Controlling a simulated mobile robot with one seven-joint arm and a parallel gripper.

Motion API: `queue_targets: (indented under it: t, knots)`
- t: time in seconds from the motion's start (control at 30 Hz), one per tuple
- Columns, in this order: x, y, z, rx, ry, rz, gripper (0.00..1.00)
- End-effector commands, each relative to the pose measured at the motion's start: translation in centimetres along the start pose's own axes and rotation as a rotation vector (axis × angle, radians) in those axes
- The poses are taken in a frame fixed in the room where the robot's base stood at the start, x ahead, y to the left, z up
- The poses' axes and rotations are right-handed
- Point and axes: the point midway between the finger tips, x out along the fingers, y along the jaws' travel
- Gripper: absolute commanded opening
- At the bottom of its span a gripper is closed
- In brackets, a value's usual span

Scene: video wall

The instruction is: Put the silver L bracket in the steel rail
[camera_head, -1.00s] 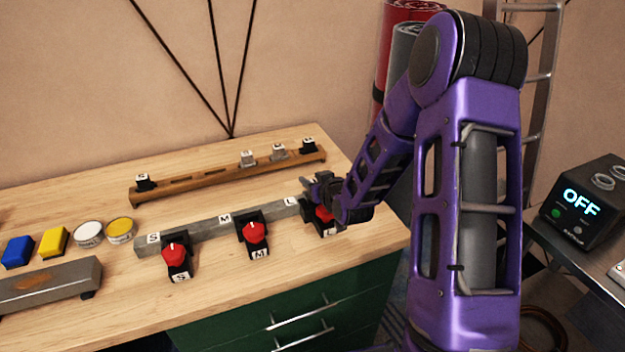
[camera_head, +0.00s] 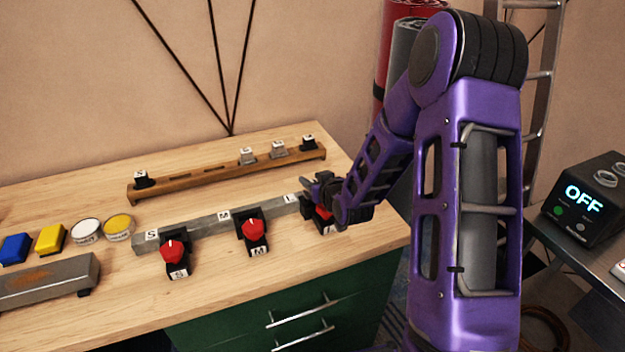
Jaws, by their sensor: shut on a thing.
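The steel rail (camera_head: 195,231) lies across the bench with S, M and L marks along it. Clamps with red knobs stand in front of it: one at S (camera_head: 173,250), one at M (camera_head: 253,230), and one at L (camera_head: 322,213), partly covered by my arm. My gripper (camera_head: 310,187) is at the rail's right end, by the L mark, above the L clamp. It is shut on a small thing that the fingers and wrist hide. I cannot tell whether that thing is the silver L bracket or whether it touches the rail.
A wooden rack (camera_head: 200,183) behind the rail holds two silver pieces (camera_head: 247,156) (camera_head: 278,149) and two black pieces (camera_head: 141,179) (camera_head: 308,143). Blue (camera_head: 15,249) and yellow (camera_head: 51,240) blocks, two round tins (camera_head: 86,231) (camera_head: 118,227) and a grey bar (camera_head: 45,283) lie left.

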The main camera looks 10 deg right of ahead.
Motion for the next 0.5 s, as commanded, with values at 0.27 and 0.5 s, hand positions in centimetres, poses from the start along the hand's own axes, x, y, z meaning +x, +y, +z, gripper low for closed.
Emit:
queue_targets:
  t: [0.27, 0.5]
  knots:
    - [0.35, 0.00, 0.76, 0.000, 0.002, 0.000, 0.00]
    - [0.40, 0.00, 0.88, 0.000, 0.002, 0.000, 0.00]
